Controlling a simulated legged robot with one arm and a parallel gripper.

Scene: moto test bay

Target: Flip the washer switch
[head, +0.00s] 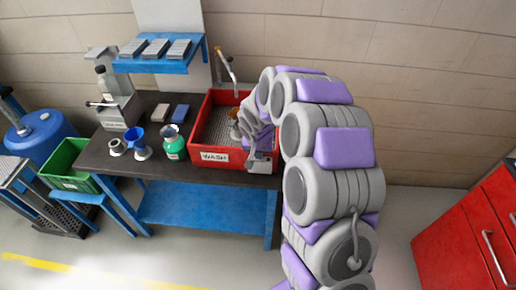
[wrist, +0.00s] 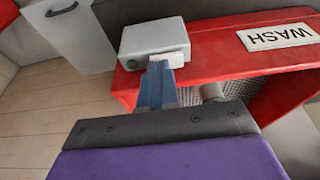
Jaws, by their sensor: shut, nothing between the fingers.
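The red washer (head: 208,158) stands at the right end of the dark workbench, a WASH label on its front. A small grey switch box (head: 262,163) sits at its front right corner. In the wrist view the switch box (wrist: 150,38) shows a green mark and a pale switch (wrist: 173,60) at its edge. My gripper (wrist: 160,72) is shut and empty, its fingertips right at the box beside the pale switch. I cannot tell whether they touch it. In the head view my arm's end partly covers the washer's right side, and the fingertips are hard to make out.
A tap (head: 226,64) rises behind the washer. A blue shelf (head: 150,66) hangs above. A red cabinet (head: 455,240) stands at right; floor between is clear.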

